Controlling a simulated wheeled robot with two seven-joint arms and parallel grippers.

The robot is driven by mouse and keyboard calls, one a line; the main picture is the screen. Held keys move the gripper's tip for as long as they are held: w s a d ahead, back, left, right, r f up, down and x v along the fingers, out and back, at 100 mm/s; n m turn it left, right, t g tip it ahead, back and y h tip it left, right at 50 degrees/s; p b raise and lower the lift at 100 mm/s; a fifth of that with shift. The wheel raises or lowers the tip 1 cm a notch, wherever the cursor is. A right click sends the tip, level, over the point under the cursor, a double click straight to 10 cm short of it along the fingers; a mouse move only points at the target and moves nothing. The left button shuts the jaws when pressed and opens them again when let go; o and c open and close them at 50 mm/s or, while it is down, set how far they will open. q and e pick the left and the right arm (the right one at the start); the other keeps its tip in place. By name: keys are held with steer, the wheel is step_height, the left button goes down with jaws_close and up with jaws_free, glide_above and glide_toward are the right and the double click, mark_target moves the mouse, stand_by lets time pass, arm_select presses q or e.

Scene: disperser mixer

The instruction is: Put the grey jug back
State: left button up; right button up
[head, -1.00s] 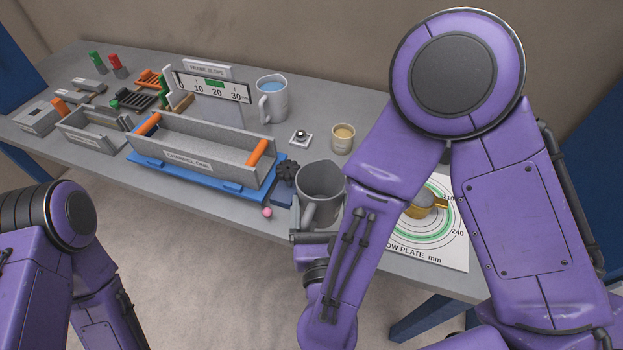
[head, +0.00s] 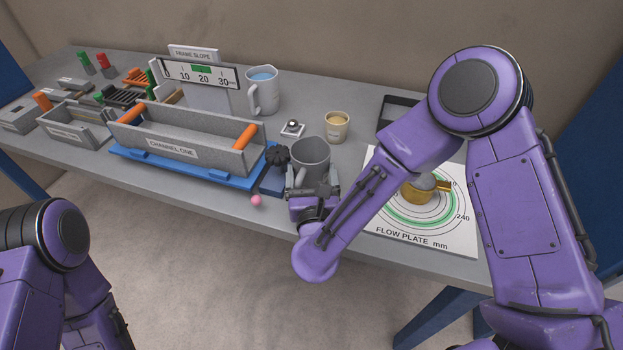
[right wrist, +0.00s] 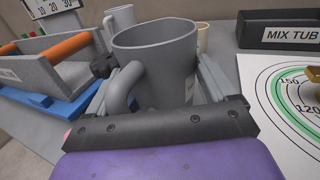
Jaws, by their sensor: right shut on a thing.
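The grey jug (head: 311,153) is empty as far as I see into it and stands upright near the table's front edge, right of the blue tray. In the right wrist view the jug (right wrist: 165,50) fills the middle, its handle toward me. My right gripper (head: 313,188) is shut on it from the front, with a finger on either side in the wrist view. The gripper hides the jug's base, so I cannot tell if it touches the table. My left gripper is out of view; only my left arm shows at lower left.
A black knob (head: 277,156) is close on the jug's left, beside the channel tray (head: 185,145). A pink ball (head: 256,201) is at the front edge. A jug of blue liquid (head: 262,92) and a beige cup (head: 337,126) stand behind. The flow plate (head: 425,235) lies right.

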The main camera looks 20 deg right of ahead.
mark_target(311, 183)
steer(key=shift+f, duration=0.85)
steer(key=shift+f, duration=0.1)
steer(key=o, duration=1.1)
steer(key=shift+r, duration=0.3)
steer(key=s, duration=0.1)
steer(key=s+b, duration=0.1)
steer(key=s+a+f, duration=0.1)
steer(key=shift+s+b, duration=0.2)
steer(key=shift+b, duration=0.15)
steer(key=b+v, duration=0.2)
steer(key=v, duration=0.6)
steer(key=shift+s+r, duration=0.3)
steer(key=shift+r, duration=0.05)
